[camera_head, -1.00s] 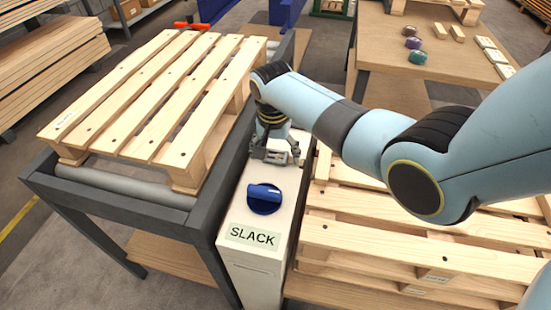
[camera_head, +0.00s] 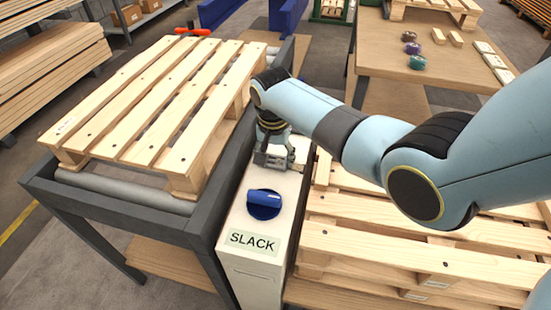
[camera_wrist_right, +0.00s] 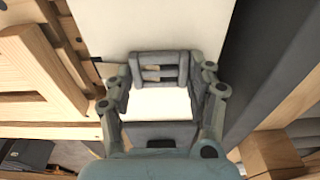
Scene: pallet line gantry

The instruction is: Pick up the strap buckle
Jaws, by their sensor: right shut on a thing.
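The strap buckle (camera_wrist_right: 160,68) is a grey slotted frame, seen in the right wrist view between my right fingertips. My right gripper (camera_head: 272,161) points down over the far part of the white box's top (camera_head: 232,217) in the head view and is shut on the buckle's two sides. In the head view the buckle is mostly lost against the grey fingers. I cannot tell whether it touches the box top or is just clear of it. My left gripper is not in view.
A blue knob (camera_head: 264,204) and a SLACK label (camera_head: 253,242) are on the near part of the box. A pallet (camera_head: 150,105) lies on the roller frame at left. Stacked pallets (camera_head: 400,255) stand close at right. A wooden table (camera_head: 455,75) holds small items behind.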

